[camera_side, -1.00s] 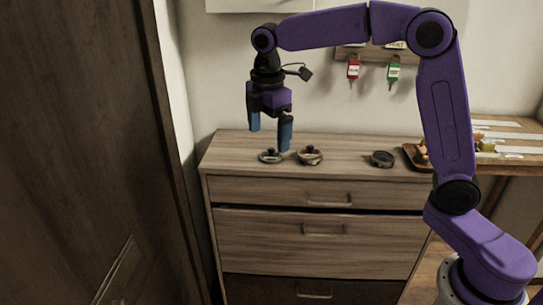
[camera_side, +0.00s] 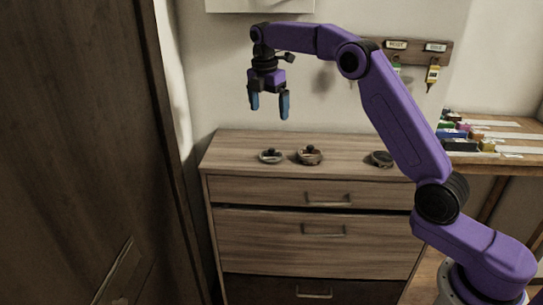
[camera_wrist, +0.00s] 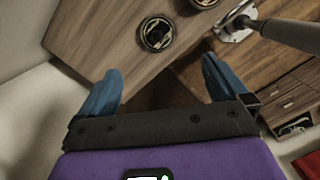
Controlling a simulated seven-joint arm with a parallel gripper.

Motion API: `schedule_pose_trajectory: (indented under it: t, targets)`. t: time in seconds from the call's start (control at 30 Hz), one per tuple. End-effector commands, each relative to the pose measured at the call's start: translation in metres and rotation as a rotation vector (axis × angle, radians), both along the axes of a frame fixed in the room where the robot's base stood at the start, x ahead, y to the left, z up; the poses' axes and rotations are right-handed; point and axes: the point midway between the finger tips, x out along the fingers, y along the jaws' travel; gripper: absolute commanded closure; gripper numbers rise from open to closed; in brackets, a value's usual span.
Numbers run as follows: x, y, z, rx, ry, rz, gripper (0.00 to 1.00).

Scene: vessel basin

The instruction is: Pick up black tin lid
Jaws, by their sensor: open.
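Small round lid-like pieces stand in a row on the dresser top. The left one (camera_side: 270,157) and the middle one (camera_side: 309,156) have dark knobs and paler rims; the right one (camera_side: 381,159) looks dark and is partly beside my arm. I cannot tell for sure which is the black tin lid.
The wooden dresser (camera_side: 235,145) has drawers with handles on its front. A dark wardrobe door (camera_side: 75,150) stands close on the left. A side table (camera_side: 500,165) with coloured items is at the right. A key rack (camera_side: 420,50) hangs behind.

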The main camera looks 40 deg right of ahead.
Motion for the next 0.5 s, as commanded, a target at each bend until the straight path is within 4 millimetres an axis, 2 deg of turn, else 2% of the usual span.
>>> schedule_pose_trajectory:
  t: [0.3, 0.5]
  targets:
    - [0.001, -0.007, -0.059, 0.000, 0.004, -0.001, 0.00]
    - [0.002, -0.010, -0.089, 0.000, 0.002, -0.002, 0.00]
